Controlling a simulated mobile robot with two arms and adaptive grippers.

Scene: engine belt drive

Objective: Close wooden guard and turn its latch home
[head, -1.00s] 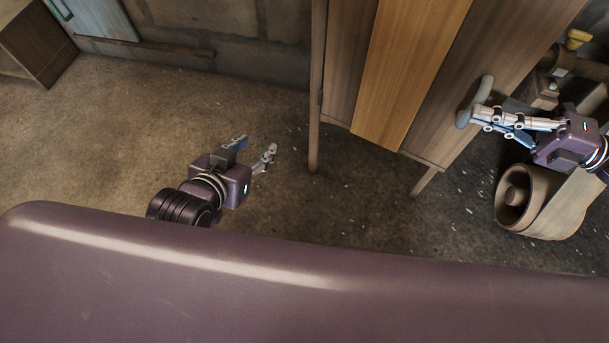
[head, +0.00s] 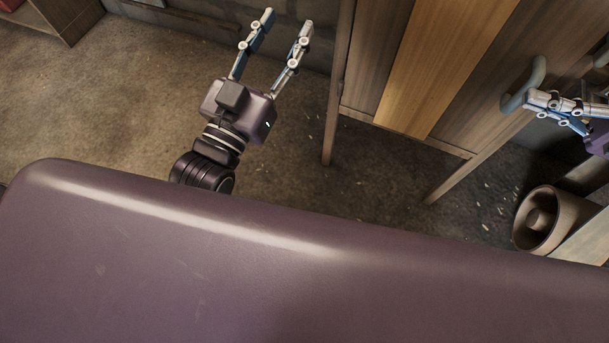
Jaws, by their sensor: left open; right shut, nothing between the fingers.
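The wooden guard (head: 445,60) is a tall panel of brown boards with a lighter board in the middle. It stands at the upper right, and its top is cut off by the picture. A grey curved handle (head: 522,88) sticks out at its right side. My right gripper (head: 535,102) is shut, with its fingertips at the handle; I cannot tell whether they touch it. Nothing is between its fingers. My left gripper (head: 286,24) is open and empty, pointing up the picture, left of the guard and apart from it. I cannot make out the latch.
Wooden legs (head: 331,130) stand under the guard. A brown round pulley-like part (head: 543,220) lies at the lower right, beside a flat board (head: 585,240). A wooden cabinet (head: 68,20) is at the upper left. The floor (head: 110,110) on the left is clear.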

